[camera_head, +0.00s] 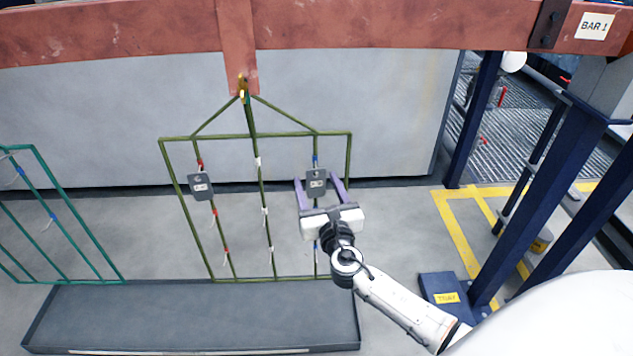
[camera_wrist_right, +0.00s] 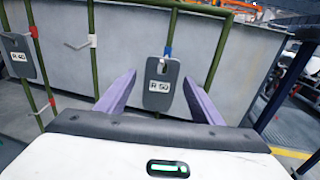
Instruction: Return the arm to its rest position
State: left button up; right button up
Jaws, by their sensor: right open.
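My right gripper (camera_head: 322,190) is open in the head view, in front of the hanging olive-green rack (camera_head: 259,135). Its two purple fingers stand on either side of a grey tag (camera_head: 316,184), apart from it as far as I can see. In the right wrist view the gripper (camera_wrist_right: 160,88) shows the same spread fingers, and the tag reads R 50 (camera_wrist_right: 163,85). The tag hangs on the rack's right bar below a blue band. A second grey tag (camera_head: 200,186) hangs on the left bar; in the wrist view it reads R 40 (camera_wrist_right: 17,56). My left gripper is not in view.
The rack hangs from a red beam (camera_head: 150,30) marked BAR 1. A dark tray (camera_head: 190,320) lies on the floor below. Blue posts (camera_head: 530,190) stand at right. Floor between rack and posts looks clear.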

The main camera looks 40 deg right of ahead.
jog(key=s+a+f+m+g+y+p, duration=0.2)
jog(key=s+a+f+m, duration=0.35)
jog(key=s, duration=0.35)
jog(key=s+a+f+m+g+y+p, duration=0.25)
jog(key=s+a+f+m, duration=0.2)
jog(key=s+m, duration=0.35)
jog(key=s+a+f+m+g+y+p, duration=0.1)
jog(key=s+a+m+y, duration=0.4)
jog(key=s+a+m, duration=0.6)
jog(key=s+f+m+g, duration=0.1)
jog(key=m+g, duration=0.1)
jog(key=m, duration=0.3)
jog(key=shift+s+a+f+p, duration=0.2)
jog(key=shift+s+f+p, duration=0.05)
jog(key=shift+s+p, duration=0.15)
jog(key=shift+g, duration=0.25)
jog(key=shift+w, duration=0.1)
